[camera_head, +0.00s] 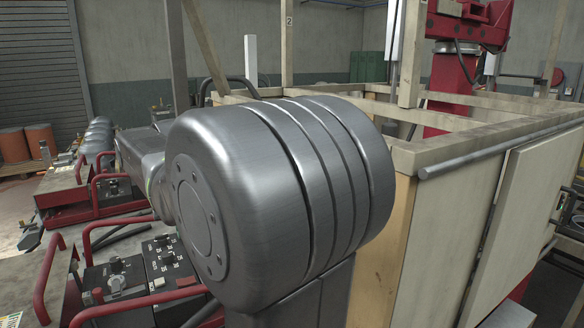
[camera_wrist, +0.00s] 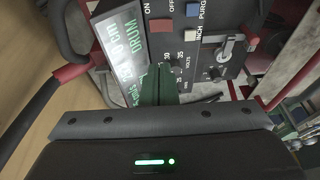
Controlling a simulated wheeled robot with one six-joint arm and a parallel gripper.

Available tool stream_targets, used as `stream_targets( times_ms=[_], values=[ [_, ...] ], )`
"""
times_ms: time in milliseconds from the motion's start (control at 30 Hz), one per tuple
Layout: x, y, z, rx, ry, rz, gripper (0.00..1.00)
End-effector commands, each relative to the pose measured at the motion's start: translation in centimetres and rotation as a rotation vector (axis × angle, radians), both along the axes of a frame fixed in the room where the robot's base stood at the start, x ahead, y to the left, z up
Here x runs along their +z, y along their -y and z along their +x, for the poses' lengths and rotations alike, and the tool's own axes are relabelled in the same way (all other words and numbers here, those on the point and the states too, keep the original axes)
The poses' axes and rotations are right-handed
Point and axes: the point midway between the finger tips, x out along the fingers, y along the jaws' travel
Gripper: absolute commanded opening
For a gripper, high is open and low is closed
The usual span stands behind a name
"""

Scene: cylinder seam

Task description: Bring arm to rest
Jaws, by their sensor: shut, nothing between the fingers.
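My grey arm (camera_head: 285,190) fills the middle of the head view, with a large rounded joint nearest the camera. Its farther part reaches left, above the control boxes. My gripper is hidden in the head view. In the wrist view my gripper (camera_wrist: 159,80) shows its two green fingers together, with nothing between them. The fingers stand in front of a dark control panel (camera_wrist: 205,70). I cannot tell whether they touch it.
The panel has a lit screen (camera_wrist: 118,50), a red button (camera_wrist: 161,26), a blue button (camera_wrist: 192,9) and a lever (camera_wrist: 225,49). Red guard bars (camera_head: 48,275) stand around the control boxes (camera_head: 160,262). A pale framed enclosure (camera_head: 480,160) stands close right of my arm.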

Motion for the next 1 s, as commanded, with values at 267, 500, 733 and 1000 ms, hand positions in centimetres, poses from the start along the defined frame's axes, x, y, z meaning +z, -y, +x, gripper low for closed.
stream_targets(
  times_ms=[267, 500, 733, 1000],
  values=[
    [-0.7, 0.2, 0.2, -0.001, -0.003, -0.003, 0.0],
    [-1.7, 0.0, 0.5, -0.001, 0.001, 0.001, 0.0],
    [-1.8, 0.0, 0.5, -0.001, 0.001, 0.001, 0.0],
    [-2.2, 0.7, 0.4, -0.01, -0.008, -0.009, 0.0]
  ],
)
